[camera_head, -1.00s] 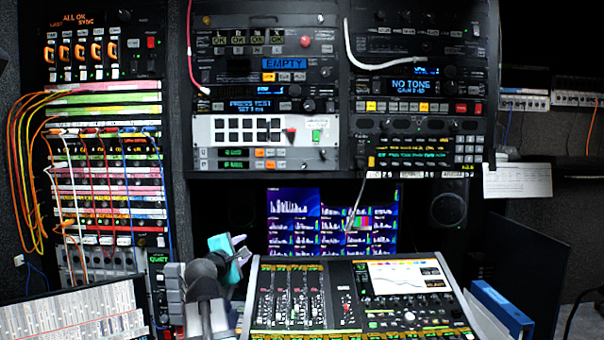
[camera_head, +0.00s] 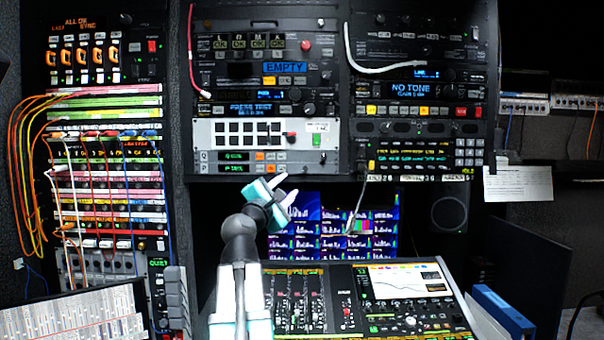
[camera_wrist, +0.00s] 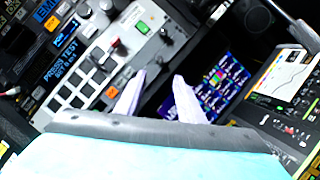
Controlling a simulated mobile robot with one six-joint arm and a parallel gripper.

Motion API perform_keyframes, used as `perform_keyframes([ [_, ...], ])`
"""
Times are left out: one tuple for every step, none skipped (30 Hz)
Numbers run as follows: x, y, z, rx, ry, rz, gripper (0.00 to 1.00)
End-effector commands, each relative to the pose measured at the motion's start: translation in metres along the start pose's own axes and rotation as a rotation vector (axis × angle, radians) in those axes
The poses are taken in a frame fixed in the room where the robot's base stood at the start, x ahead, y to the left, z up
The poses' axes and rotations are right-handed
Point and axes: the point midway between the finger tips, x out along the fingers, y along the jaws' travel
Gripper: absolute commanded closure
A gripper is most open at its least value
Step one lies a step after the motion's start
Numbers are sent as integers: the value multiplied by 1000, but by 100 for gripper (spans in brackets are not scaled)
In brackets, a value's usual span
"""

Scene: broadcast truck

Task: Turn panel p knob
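The row marked P (camera_head: 204,168) is the lowest strip of the middle rack.
Above the P row are the similar Q row (camera_head: 204,156) and a white button panel (camera_head: 205,135). Monitor screens (camera_head: 370,243) lie behind my gripper. A mixing console (camera_head: 385,320) stands below right. A cable (camera_head: 357,205) hangs to the right.

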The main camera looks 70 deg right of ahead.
Motion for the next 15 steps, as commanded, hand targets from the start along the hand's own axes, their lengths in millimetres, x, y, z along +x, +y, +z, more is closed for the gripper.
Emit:
perform_keyframes([
  [0,0,0,0,0,0,65],
  [1,0,0,0,0,-1,65],
  [2,0,0,1,0,-1,65],
  [3,0,0,1,0,-1,65],
  [4,0,0,1,0,-1,65],
  [6,1,0,1,0,-1,65],
  [7,1,0,0,1,-1,65],
  [9,1,0,0,1,-1,65],
  [12,1,0,0,1,-1,65],
  [15,1,0,0,1,-1,65],
  [17,1,0,0,1,-1,65],
  [21,1,0,0,1,-2,65],
  [24,1,0,0,1,-2,65],
  [28,1,0,0,0,-3,65],
  [32,1,0,0,0,-3,65],
])
